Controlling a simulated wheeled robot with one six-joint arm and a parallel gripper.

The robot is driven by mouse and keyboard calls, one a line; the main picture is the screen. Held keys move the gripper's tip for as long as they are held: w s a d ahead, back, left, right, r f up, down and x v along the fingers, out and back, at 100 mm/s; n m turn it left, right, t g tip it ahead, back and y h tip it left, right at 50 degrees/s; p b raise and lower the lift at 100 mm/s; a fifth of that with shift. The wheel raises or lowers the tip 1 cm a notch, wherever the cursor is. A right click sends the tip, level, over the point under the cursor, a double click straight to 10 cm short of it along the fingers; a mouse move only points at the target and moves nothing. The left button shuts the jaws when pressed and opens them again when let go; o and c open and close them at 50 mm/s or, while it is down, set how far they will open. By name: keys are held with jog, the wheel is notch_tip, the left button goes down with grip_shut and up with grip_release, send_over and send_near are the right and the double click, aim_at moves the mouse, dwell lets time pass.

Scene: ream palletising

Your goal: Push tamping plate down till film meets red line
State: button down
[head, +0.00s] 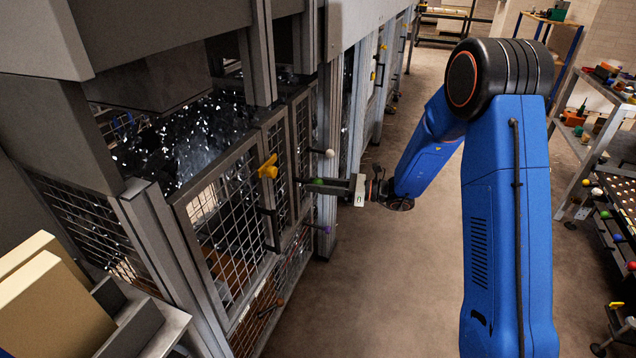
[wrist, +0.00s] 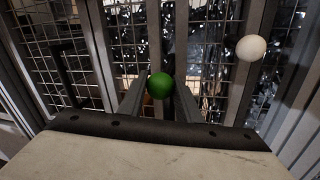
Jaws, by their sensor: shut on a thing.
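My gripper (head: 338,187) is at the mesh-fenced machine and is shut on a green ball knob (wrist: 160,86). In the wrist view the knob sits between the two grey fingers. The green knob also shows in the head view (head: 317,181), on the side of the machine. Black, shiny crumpled film (head: 200,140) lies inside the machine, under a dark grey block (head: 160,78) that may be the tamping plate. I cannot make out a red line in either view.
A white knob (head: 329,153) sits just above the green one, and a purple knob (head: 326,229) below it. A yellow handle (head: 268,167) is on the mesh door. Cream blocks (head: 50,310) stand at lower left. Shelves (head: 600,135) line the right; the floor between is clear.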

jog(key=c, duration=1.3)
grip_release()
jog(key=shift+d, duration=0.2)
jog(key=s+d, duration=0.2)
jog(key=d, duration=1.5)
jog(key=shift+s, duration=0.3)
jog(key=shift+s, duration=0.1)
